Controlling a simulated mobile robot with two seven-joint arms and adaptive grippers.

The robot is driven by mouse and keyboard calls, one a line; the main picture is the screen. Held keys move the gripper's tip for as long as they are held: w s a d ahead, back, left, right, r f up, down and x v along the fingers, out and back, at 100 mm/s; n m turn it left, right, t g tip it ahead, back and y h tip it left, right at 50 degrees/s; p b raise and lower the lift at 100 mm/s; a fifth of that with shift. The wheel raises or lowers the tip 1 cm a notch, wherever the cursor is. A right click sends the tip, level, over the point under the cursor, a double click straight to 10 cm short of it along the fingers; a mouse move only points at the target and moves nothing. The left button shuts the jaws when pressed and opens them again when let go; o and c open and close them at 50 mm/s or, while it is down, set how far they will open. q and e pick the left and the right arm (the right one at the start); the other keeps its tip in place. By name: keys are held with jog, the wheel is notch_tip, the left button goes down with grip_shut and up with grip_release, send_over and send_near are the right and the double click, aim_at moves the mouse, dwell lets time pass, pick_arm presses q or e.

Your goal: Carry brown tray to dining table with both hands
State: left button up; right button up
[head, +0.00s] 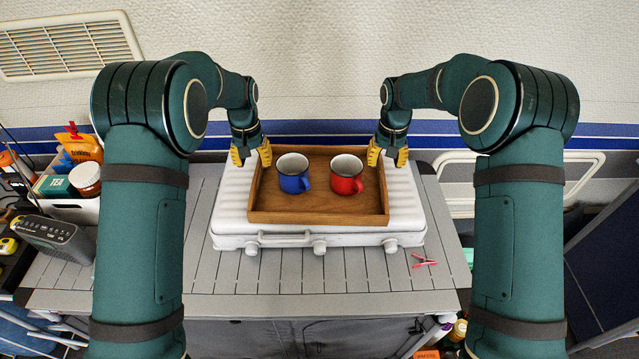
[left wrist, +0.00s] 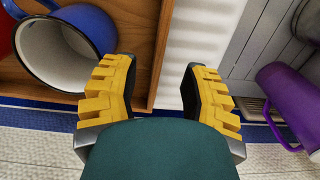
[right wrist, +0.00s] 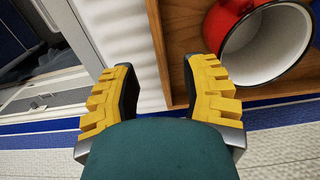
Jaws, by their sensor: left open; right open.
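The brown tray (head: 318,217) is wooden and lies flat on a white stove with a closed lid (head: 228,225). A blue mug (head: 293,175) and a red mug (head: 346,176) stand upright in it. My left gripper (head: 251,153) is open at the tray's left side; in the left wrist view its fingers (left wrist: 160,85) show either side of the tray's side wall (left wrist: 158,50). My right gripper (head: 388,156) is open at the tray's right side; in the right wrist view the tray wall (right wrist: 160,50) lies between its fingers (right wrist: 160,85). Neither gripper is closed on the wall.
The stove stands on a grey slatted table (head: 330,275). A red clothes peg (head: 424,260) lies to its right. A radio (head: 58,240) and a box with jars and packets (head: 85,180) stand at the left. The wall is close behind. The dining table cannot be made out.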

aim_at(256, 174)
pick_arm(q)
notch_tip(256, 174, down, 7)
jog(key=shift+f, duration=0.1)
pick_arm(e)
notch_tip(256, 174, down, 7)
jog(key=shift+f, duration=0.1)
pick_arm(q)
grip_shut()
pick_arm(e)
grip_shut()
